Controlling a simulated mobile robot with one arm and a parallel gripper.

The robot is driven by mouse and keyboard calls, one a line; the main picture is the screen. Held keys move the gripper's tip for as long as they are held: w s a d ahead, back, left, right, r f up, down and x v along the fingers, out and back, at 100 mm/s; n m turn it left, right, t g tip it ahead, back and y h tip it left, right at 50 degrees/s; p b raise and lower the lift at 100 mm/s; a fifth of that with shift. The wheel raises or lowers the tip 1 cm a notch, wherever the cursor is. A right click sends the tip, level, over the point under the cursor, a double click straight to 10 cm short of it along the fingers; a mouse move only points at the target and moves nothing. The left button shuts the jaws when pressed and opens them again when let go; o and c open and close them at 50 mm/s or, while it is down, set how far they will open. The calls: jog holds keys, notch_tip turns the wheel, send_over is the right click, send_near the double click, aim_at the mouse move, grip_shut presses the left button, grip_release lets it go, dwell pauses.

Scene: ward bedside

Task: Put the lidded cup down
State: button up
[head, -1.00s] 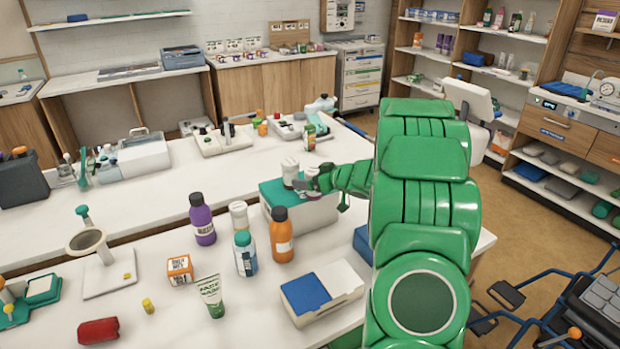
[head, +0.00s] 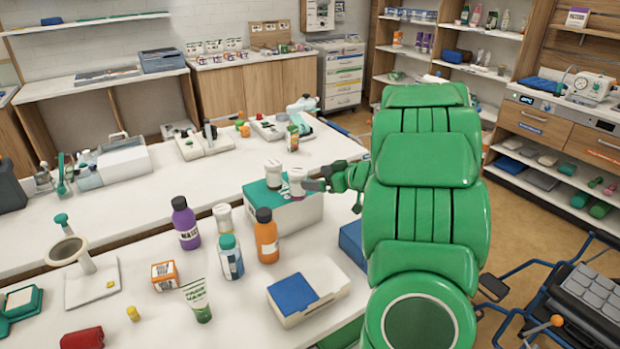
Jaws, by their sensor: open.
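A white lidded cup (head: 297,184) stands upright on the teal top (head: 258,194) of a white box, near its right side. A second white lidded cup (head: 273,174) stands just to its left and behind. My gripper (head: 311,185) is open at the right side of the nearer cup, at about its height. The fingers are small and dark here, and I cannot tell whether they still touch the cup.
In front of the box stand an orange bottle (head: 266,238), a purple bottle (head: 186,225), a white-capped bottle (head: 222,218) and a blue-labelled bottle (head: 230,258). A white-and-blue box (head: 318,288) lies nearer. A blue block (head: 352,242) sits right of the teal-topped box.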

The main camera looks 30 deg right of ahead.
jog(key=shift+v, duration=0.85)
